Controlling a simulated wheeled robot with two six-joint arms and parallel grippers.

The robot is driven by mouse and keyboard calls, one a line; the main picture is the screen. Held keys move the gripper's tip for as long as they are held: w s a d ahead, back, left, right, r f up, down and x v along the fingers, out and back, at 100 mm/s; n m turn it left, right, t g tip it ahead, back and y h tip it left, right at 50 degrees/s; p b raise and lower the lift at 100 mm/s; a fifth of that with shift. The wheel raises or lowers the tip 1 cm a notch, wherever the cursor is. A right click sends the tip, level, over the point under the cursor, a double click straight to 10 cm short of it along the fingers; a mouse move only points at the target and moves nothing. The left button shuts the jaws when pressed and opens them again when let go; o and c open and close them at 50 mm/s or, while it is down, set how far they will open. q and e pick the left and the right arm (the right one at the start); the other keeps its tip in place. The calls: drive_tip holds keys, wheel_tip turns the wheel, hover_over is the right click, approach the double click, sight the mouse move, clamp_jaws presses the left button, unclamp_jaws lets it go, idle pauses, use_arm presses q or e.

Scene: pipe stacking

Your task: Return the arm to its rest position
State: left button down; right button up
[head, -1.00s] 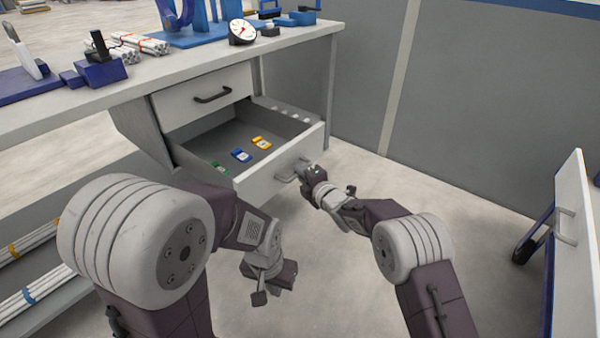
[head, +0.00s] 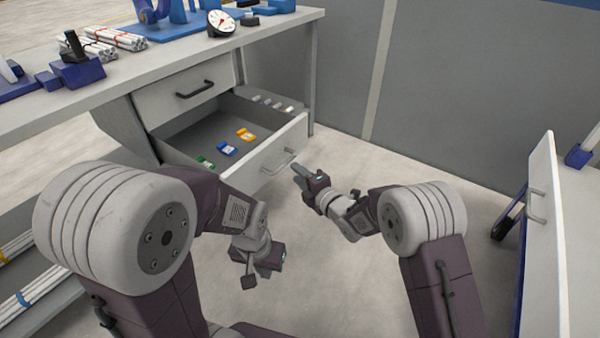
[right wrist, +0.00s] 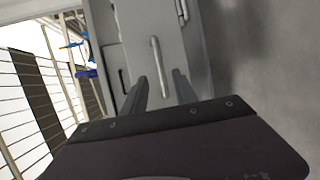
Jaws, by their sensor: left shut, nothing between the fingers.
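The lower drawer (head: 280,148) of the workbench stands open, with its front panel and silver bar handle (head: 278,163) facing the floor area. My right gripper (head: 299,171) is just right of the handle and apart from it.
Green, blue (head: 227,149) and orange (head: 246,134) small items lie inside the open drawer. A shut drawer (head: 190,88) is above it. The benchtop holds a dial gauge (head: 221,23) and pipe bundles (head: 118,38). A white panel with a handle (head: 545,230) stands at right. Floor between is clear.

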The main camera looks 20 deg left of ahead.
drive_tip(key=shift+s+d, duration=0.2)
idle(0.3)
